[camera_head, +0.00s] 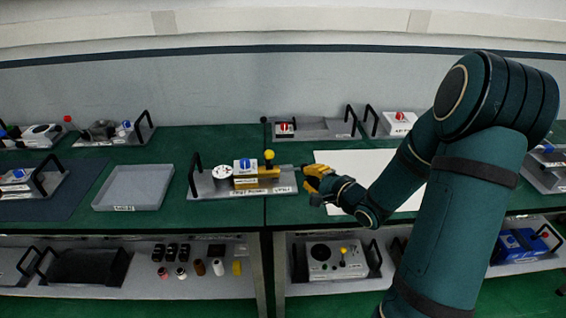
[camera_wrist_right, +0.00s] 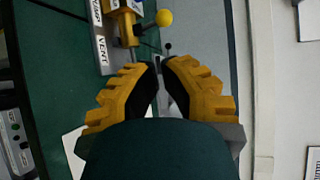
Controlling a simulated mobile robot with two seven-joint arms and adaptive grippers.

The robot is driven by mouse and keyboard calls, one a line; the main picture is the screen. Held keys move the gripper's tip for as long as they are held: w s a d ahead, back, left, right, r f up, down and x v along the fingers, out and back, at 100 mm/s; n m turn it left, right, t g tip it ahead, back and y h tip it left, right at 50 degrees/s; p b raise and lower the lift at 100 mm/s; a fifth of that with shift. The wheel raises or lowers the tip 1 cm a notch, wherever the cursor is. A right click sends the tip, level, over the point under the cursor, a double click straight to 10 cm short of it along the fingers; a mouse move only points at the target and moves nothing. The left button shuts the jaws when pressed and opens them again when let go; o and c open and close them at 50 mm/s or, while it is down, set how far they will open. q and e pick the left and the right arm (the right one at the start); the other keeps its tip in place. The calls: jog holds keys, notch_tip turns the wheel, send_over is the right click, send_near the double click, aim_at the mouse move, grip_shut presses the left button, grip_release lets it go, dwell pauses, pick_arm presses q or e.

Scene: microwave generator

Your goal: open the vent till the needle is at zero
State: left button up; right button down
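The vent unit is a grey tray (camera_head: 206,186) on the green bench, with a round white gauge (camera_head: 222,172), a blue knob (camera_head: 245,165) on a white and yellow block, and a yellow ball lever (camera_head: 269,156). The gauge needle is too small to read. In the right wrist view the yellow ball (camera_wrist_right: 164,17) stands ahead of my fingers, near the label reading VENT (camera_wrist_right: 97,28). My right gripper (camera_head: 308,180) is just right of the tray, apart from the lever. Its fingertips (camera_wrist_right: 160,65) have a narrow gap with nothing held. My left gripper is not visible.
An empty grey tray (camera_head: 132,187) lies left of the vent unit. A white sheet (camera_head: 350,165) lies behind my right arm. Other units stand along the back, and a lower shelf (camera_head: 150,285) holds small items.

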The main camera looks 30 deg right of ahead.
aim_at(269, 159)
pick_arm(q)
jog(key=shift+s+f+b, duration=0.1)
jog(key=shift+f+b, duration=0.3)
pick_arm(e)
jog(key=x, duration=1.4)
pick_arm(q)
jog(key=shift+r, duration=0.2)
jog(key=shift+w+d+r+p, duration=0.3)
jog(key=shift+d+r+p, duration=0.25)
jog(key=shift+p, duration=0.25)
pick_arm(e)
jog(key=shift+w+r+g, duration=0.15)
jog(key=shift+r+g, duration=0.05)
jog(key=shift+g, duration=0.1)
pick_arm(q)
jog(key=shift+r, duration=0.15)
